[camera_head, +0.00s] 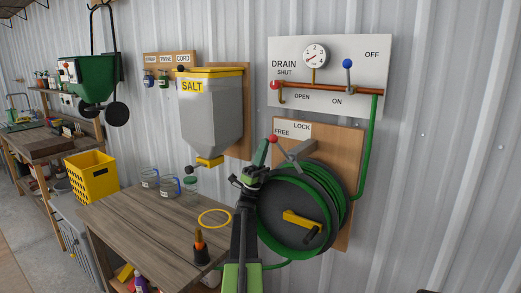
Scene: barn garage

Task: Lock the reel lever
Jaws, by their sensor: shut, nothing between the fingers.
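The hose reel (322,178) holds green hose and is mounted on a wooden board (341,143). Above it is a label plate (292,128) marked FREE at left and LOCK at upper right. The red-tipped reel lever (271,140) leans to the left, at the FREE side. A grey bracket (296,152) sits just right of it. My gripper (257,172) is shut and empty, just below and left of the red tip, in front of the reel's left edge. It hides the lever's lower part; I cannot tell whether they touch.
A yellow crank handle (302,220) sticks out from the reel. The wooden table (150,215) at left bears jars, a yellow ring (214,218) and an orange-tipped tool (199,247). A salt hopper (212,115) and drain panel (345,65) hang above.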

